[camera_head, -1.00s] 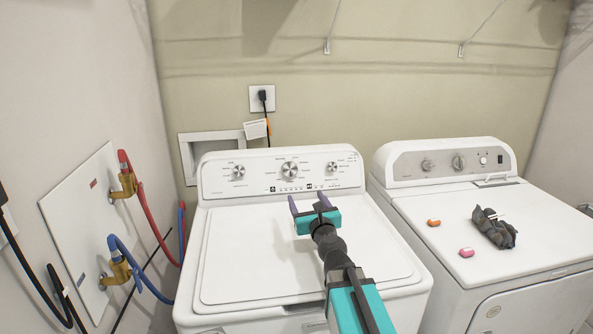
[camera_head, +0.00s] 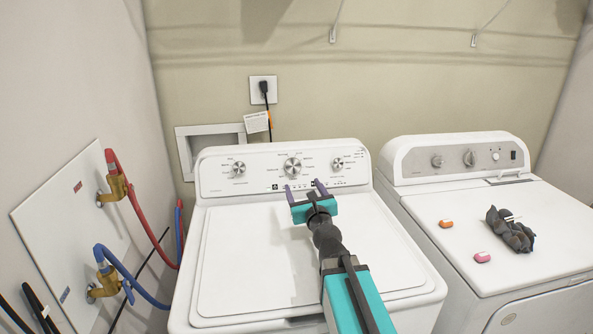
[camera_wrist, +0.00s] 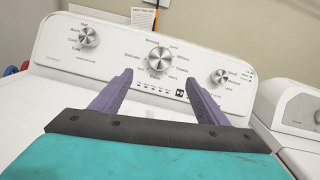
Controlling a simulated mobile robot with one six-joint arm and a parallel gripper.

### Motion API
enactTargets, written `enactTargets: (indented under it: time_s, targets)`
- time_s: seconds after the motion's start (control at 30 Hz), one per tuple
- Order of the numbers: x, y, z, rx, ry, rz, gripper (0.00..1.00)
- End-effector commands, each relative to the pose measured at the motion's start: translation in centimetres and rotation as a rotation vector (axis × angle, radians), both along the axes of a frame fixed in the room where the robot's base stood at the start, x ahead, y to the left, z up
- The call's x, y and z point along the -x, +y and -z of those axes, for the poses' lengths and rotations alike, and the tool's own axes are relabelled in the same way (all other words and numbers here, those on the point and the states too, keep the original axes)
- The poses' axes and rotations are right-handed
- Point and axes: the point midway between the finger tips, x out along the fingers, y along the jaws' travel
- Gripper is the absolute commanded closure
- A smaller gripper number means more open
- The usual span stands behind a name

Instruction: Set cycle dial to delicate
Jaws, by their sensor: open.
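The washer (camera_head: 270,245) stands in the middle of the head view with its lid shut. Its control panel (camera_head: 225,185) carries three silver dials. The large middle cycle dial (camera_head: 292,167) also shows in the wrist view (camera_wrist: 159,60). Labels ring this dial, and one at its left appears to read "Delicate". I cannot tell which label the dial points to. My gripper (camera_head: 303,187) is open and empty, with purple fingers pointing at the panel. It is just below and in front of the cycle dial, apart from it. In the wrist view the fingers (camera_wrist: 160,80) spread to either side below the dial.
Smaller dials sit left (camera_head: 238,169) and right (camera_head: 338,164) of the cycle dial. A dryer (camera_head: 440,205) stands at the right, with an orange item (camera_head: 446,223), a pink item (camera_head: 482,257) and a dark cloth bundle (camera_head: 510,230) on top. Red and blue hoses (camera_head: 135,195) are at the left wall.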

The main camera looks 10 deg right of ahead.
Motion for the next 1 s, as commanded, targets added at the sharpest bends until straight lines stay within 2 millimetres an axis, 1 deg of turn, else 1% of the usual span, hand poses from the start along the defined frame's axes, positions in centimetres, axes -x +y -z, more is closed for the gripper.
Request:
enactTargets:
  time_s: [0.17, 0.37, 1.0]
  targets:
    - [-0.5, 0.0, 0.0, 0.000, 0.000, 0.001, 0.32]
    - [-1.7, 0.0, 0.0, 0.000, 0.000, 0.001, 0.32]
    - [-6.9, 0.2, 0.0, 0.000, 0.000, 0.002, 0.32]
